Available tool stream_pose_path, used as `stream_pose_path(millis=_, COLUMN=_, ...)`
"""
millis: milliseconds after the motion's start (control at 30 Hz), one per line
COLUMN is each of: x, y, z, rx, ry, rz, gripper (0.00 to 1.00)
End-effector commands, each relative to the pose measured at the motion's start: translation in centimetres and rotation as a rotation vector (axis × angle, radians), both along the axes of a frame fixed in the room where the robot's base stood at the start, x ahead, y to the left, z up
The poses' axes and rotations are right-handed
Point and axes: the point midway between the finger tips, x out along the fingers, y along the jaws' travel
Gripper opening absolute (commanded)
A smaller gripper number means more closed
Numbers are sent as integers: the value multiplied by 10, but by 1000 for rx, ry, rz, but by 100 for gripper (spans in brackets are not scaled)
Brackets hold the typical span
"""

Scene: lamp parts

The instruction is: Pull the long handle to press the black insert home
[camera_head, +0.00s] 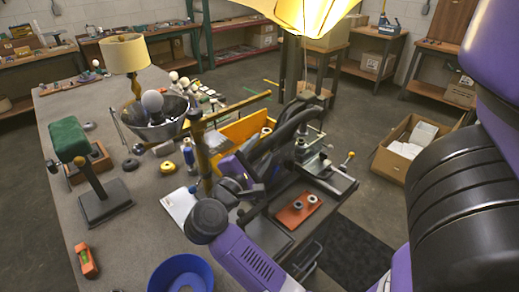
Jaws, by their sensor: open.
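A long brass-coloured handle (238,106) slants up to the right from the upright brown post (204,155) near the middle of the bench. My gripper (302,122) is the dark, curved shape to the right of the post, and its jaws are open. It is right of and below the handle's far end, apart from it in the picture. My purple wrist and forearm cover part of the area around the post's foot. I cannot make out the black insert; it is hidden or too small to tell.
A red-brown tray (298,210) holds small rings. A metal vise-like fixture (325,170) is at the right. A yellow shade hangs above.

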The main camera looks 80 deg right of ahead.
Motion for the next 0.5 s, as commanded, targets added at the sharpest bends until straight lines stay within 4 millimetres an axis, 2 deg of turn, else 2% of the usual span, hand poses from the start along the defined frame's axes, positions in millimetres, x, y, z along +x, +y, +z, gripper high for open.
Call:
stream_pose_path(millis=100, x=0, y=0, z=0, rx=0, ry=0, rz=0, gripper=48)
stream_pose_path(millis=133, x=0, y=0, z=0, rx=0, ry=1, rz=0, gripper=44)
stream_pose_path(millis=300, x=0, y=0, z=0, rx=0, ry=1, rz=0, gripper=10)
stream_pose_path(millis=367, x=0, y=0, z=0, rx=0, ry=1, rz=0, gripper=0)
stream_pose_path(millis=500, x=0, y=0, z=0, rx=0, ry=1, rz=0, gripper=0)
